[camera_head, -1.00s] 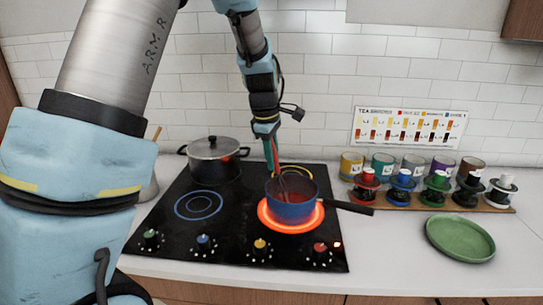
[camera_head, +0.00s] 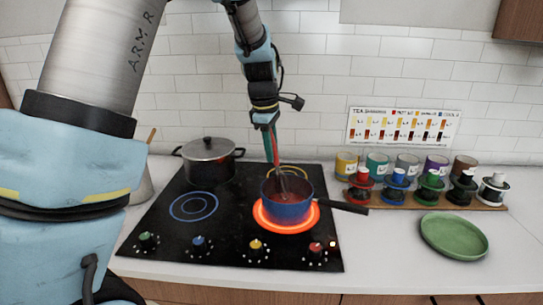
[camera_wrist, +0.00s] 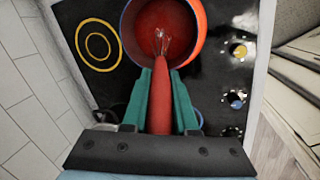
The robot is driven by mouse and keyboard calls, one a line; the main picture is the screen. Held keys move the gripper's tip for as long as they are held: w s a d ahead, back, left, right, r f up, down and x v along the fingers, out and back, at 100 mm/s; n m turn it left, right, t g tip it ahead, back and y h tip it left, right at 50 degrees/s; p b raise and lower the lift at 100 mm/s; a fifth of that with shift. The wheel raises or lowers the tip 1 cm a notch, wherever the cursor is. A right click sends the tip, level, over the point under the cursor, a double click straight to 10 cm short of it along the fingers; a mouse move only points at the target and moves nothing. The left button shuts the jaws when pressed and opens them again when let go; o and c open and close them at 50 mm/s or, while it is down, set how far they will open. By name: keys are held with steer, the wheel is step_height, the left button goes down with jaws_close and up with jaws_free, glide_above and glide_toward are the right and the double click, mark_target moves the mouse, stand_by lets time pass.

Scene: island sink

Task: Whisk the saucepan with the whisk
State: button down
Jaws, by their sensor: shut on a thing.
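The blue saucepan (camera_head: 287,207) stands on the glowing red burner (camera_head: 259,219), its dark handle pointing right. It holds red contents, seen from above in the wrist view (camera_wrist: 200,52). My gripper (camera_head: 269,127) is above the pan and pointing down. In the wrist view its green fingers (camera_wrist: 160,95) are shut on the red handle of the whisk (camera_wrist: 160,103). The whisk's wire end (camera_wrist: 162,40) is inside the saucepan, over or in the red contents; how deep it sits I cannot tell.
A black lidded pot (camera_head: 208,160) stands at the back left of the black cooktop (camera_head: 215,245). Several jars and small colored pots line a wooden board (camera_head: 425,202) at right. A green plate (camera_head: 454,237) lies on the counter. A container with a wooden stick is at left.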

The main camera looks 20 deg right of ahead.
steer(key=shift+r, duration=3.3)
steer(key=shift+r, duration=0.1)
steer(key=shift+r, duration=2.4)
